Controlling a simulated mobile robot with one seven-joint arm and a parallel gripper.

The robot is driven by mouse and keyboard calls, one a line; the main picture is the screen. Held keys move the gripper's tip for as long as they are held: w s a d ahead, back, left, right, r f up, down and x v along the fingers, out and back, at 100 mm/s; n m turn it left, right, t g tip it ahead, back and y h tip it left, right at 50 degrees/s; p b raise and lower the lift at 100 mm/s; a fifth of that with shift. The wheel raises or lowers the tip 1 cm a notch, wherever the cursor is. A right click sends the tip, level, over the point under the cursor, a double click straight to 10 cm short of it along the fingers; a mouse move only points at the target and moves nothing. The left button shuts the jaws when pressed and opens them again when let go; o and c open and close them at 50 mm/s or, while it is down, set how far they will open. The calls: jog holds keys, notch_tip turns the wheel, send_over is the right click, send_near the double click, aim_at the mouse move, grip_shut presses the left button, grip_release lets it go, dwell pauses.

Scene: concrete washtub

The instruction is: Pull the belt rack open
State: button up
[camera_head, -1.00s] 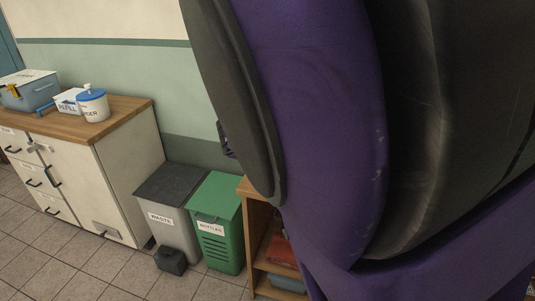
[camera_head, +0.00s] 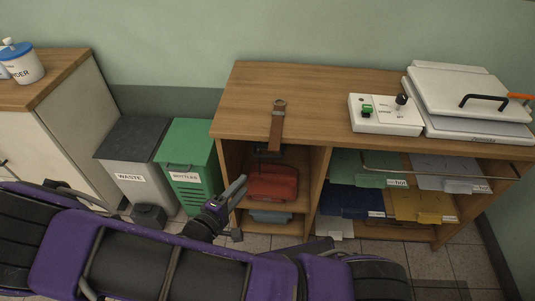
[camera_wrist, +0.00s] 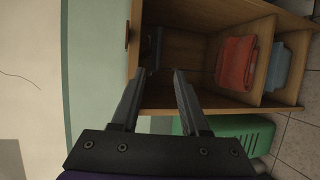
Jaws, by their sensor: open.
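A brown strap with a ring (camera_head: 277,125) lies over the front edge of the wooden cabinet's top, in the head view. Below it, a dark bar-like part (camera_head: 268,154) shows at the top of the left compartment; it may belong to the belt rack, but I cannot tell. That dark part also shows in the wrist view (camera_wrist: 155,47), ahead of my fingers. My gripper (camera_head: 240,208) is open and empty, in front of the left compartment and beside the green bin. In the wrist view, its two fingers (camera_wrist: 160,73) are apart, pointing toward the compartment.
Red folded cloth (camera_head: 271,183) and a blue item (camera_head: 270,216) lie on the shelves below. The green bin (camera_head: 190,165) and grey waste bin (camera_head: 131,155) stand left of the cabinet. A press (camera_head: 470,105) and control box (camera_head: 385,115) sit on top.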

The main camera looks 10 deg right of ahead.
aim_at(268, 157)
jog(key=b+x, duration=0.1)
jog(key=x, duration=1.5)
jog(key=shift+w+d+f, duration=0.15)
jog(key=shift+w+d, duration=0.1)
jog(key=shift+w, duration=0.05)
grip_shut()
dwell(0.6)
